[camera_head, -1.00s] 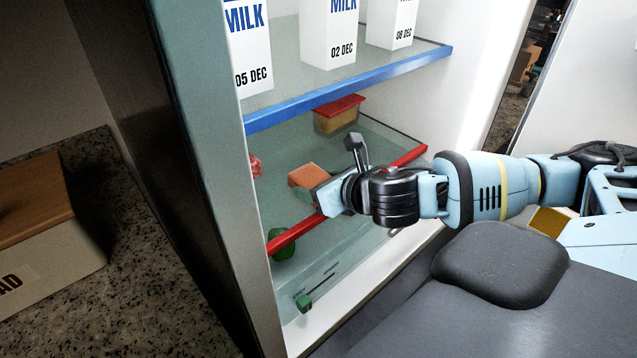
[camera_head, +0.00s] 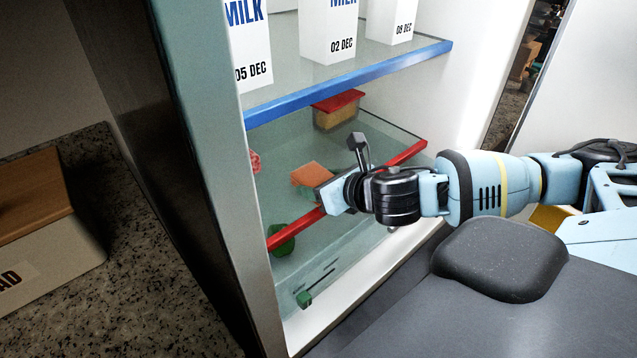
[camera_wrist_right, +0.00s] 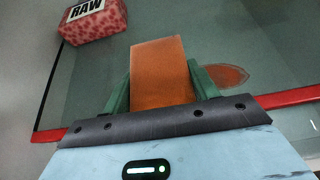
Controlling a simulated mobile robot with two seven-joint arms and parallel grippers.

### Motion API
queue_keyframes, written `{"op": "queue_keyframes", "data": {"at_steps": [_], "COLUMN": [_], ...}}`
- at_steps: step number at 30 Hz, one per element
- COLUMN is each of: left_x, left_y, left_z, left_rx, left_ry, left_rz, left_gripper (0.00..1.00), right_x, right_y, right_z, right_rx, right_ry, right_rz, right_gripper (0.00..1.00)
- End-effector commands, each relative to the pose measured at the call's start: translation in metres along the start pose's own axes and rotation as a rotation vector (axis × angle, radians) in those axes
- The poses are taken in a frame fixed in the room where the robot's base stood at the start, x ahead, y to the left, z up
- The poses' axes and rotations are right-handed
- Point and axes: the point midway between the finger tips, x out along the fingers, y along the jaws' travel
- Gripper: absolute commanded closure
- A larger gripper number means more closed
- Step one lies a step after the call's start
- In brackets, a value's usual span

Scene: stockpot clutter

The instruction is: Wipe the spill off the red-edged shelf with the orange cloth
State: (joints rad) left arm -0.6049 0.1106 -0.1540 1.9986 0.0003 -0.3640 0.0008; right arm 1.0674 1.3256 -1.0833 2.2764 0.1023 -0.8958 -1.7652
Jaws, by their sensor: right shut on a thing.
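The orange cloth (camera_wrist_right: 160,68) is between the two green fingers of my right gripper (camera_wrist_right: 160,88), which is shut on it. The cloth reaches out past the fingertips over the red-edged glass shelf (camera_wrist_right: 65,100). A reddish-brown spill (camera_wrist_right: 224,77) lies on that shelf just right of the cloth in the wrist view, partly hidden by a finger. In the head view the cloth (camera_head: 312,173) shows beyond my right gripper (camera_head: 322,188), above the shelf's red front edge (camera_head: 290,234). Whether the cloth touches the glass is hard to tell. My left gripper is not in view.
A pink RAW package (camera_wrist_right: 93,21) stands on the shelf at left. A red-lidded container (camera_head: 337,112) is at the back. The blue-edged shelf (camera_head: 350,82) with milk cartons (camera_head: 328,36) is above. Green items (camera_head: 282,242) show below the red edge.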

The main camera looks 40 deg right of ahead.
Motion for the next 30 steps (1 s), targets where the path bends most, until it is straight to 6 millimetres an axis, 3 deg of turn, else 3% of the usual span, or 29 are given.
{"op": "queue_keyframes", "data": {"at_steps": [9, 20, 30], "left_x": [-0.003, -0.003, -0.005], "left_y": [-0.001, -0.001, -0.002], "left_z": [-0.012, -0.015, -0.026], "left_rx": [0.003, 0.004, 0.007], "left_ry": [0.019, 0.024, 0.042], "left_rz": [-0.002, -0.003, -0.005], "left_gripper": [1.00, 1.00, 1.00], "right_x": [0.000, 0.000, 0.000], "right_y": [-0.025, -0.032, -0.057], "right_z": [0.000, -0.001, -0.001], "right_rx": [0.001, 0.001, 0.002], "right_ry": [0.003, 0.004, 0.005], "right_rz": [-0.005, -0.004, -0.007], "right_gripper": [0.61, 0.61, 0.61]}}
